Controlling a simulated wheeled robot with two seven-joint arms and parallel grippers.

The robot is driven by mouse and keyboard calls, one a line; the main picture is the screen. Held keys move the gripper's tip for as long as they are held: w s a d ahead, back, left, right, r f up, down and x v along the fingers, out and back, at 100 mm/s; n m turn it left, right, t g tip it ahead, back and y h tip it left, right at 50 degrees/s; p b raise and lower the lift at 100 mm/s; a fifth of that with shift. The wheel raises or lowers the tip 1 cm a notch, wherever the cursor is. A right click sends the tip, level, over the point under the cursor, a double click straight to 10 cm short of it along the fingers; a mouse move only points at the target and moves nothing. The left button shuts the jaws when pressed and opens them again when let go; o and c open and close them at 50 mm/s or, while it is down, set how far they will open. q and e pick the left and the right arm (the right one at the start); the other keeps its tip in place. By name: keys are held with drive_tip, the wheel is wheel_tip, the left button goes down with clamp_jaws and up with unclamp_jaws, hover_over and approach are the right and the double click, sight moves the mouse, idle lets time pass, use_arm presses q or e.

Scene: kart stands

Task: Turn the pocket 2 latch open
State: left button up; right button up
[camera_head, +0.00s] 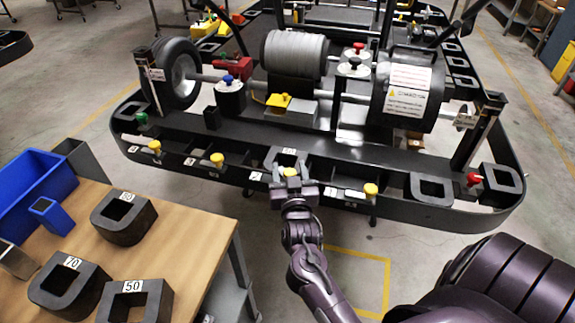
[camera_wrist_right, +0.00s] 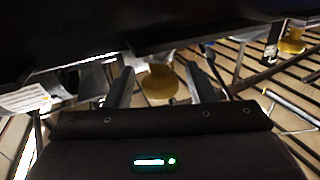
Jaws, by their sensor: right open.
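A row of yellow latch knobs runs along the front rail of the black kart frame (camera_head: 240,176). One yellow knob (camera_head: 289,172) sits right at my right gripper (camera_head: 291,183). In the right wrist view, this knob (camera_wrist_right: 157,84) lies between the two open fingers (camera_wrist_right: 159,88), with visible gaps on both sides. The fingers are open and do not grip it. Other yellow knobs are at left (camera_head: 154,147), left of centre (camera_head: 217,160) and right (camera_head: 370,190). The small pocket numbers are too small to read surely, so I cannot tell which is pocket 2. My left gripper is out of view.
A wooden table (camera_head: 190,235) at lower left holds black blocks marked 50 (camera_head: 132,300) and 70 (camera_head: 70,285), and a blue bin (camera_head: 35,185). A wheel (camera_head: 175,75) and a grey roller (camera_head: 295,53) stand on the kart. The floor right of the table is open.

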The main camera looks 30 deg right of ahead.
drive_tip(key=shift+s+a+r, duration=0.1)
drive_tip(key=shift+s, duration=0.1)
drive_tip(key=shift+s+a+r, duration=0.1)
drive_tip(key=shift+s+r, duration=0.05)
drive_tip(key=shift+s, duration=0.05)
drive_tip(key=c, duration=0.3)
drive_tip(key=shift+c, duration=1.1)
drive_tip(key=shift+w, duration=0.1)
drive_tip(key=shift+c, duration=2)
drive_tip(key=shift+n+t+y, duration=0.3)
drive_tip(key=shift+n+y, duration=0.1)
drive_tip(key=shift+y, duration=0.2)
drive_tip(key=n+t+y+p, duration=0.1)
drive_tip(key=n+y, duration=0.1)
drive_tip(key=y, duration=0.1)
drive_tip(key=n+y+p, duration=0.1)
drive_tip(key=n+y, duration=0.1)
drive_tip(key=y, duration=0.1)
drive_tip(key=shift+n+y, duration=0.3)
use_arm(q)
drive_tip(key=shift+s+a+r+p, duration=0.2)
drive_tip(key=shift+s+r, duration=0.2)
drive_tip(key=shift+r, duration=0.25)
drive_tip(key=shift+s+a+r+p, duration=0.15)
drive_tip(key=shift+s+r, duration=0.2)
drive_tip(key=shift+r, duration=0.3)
use_arm(e)
drive_tip(key=shift+n+y, duration=1.7)
drive_tip(key=shift+y, duration=1.1)
drive_tip(key=shift+g+y, duration=0.3)
